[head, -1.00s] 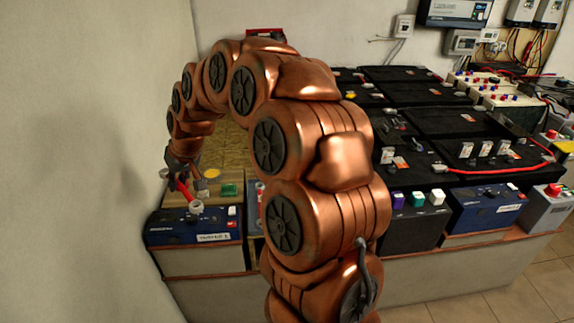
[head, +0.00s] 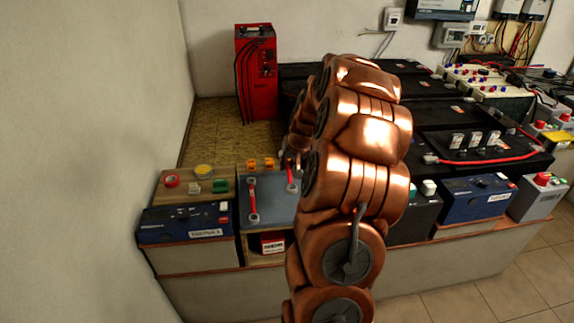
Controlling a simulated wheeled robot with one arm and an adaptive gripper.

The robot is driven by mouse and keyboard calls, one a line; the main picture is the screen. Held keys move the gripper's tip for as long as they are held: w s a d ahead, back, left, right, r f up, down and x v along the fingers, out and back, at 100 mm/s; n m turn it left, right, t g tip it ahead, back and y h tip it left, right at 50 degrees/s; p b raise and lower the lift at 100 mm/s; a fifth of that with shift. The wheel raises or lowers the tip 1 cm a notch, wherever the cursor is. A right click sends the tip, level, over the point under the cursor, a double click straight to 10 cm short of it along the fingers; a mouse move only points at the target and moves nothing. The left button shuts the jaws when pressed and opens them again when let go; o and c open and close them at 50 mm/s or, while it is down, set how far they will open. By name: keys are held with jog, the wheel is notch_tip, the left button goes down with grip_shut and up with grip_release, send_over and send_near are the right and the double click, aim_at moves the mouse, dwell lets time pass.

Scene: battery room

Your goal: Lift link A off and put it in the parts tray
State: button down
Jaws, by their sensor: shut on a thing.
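My gripper (head: 290,160) is partly hidden by my arm links. It is shut on a red link (head: 291,179) with pale ring ends, held upright over the grey-blue parts tray (head: 272,211). Whether the link's lower end touches the tray is too small to tell. A second red link (head: 252,201) with ring ends lies in the left part of the tray. My arm hides the tray's right side. The blue battery (head: 185,226) at the left has a white cap (head: 223,207) and no link visible on it.
Red tape (head: 171,181), a yellow disc (head: 204,170) and a green block (head: 221,186) lie on the wooden board behind the blue battery. Orange parts (head: 269,163) are behind the tray. A red charger (head: 257,72) stands at the back. Black batteries (head: 462,142) fill the right.

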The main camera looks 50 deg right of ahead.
aim_at(286, 194)
jog(key=shift+f+b, duration=1.35)
jog(key=shift+f, duration=3.7)
jog(key=shift+s+f, duration=0.15)
jog(key=shift+f, duration=0.15)
jog(key=c, duration=1.1)
grip_release()
jog(key=o, duration=0.4)
jog(key=shift+r, duration=0.1)
notch_tip(286, 194, up, 8)
jog(key=shift+p, duration=0.45)
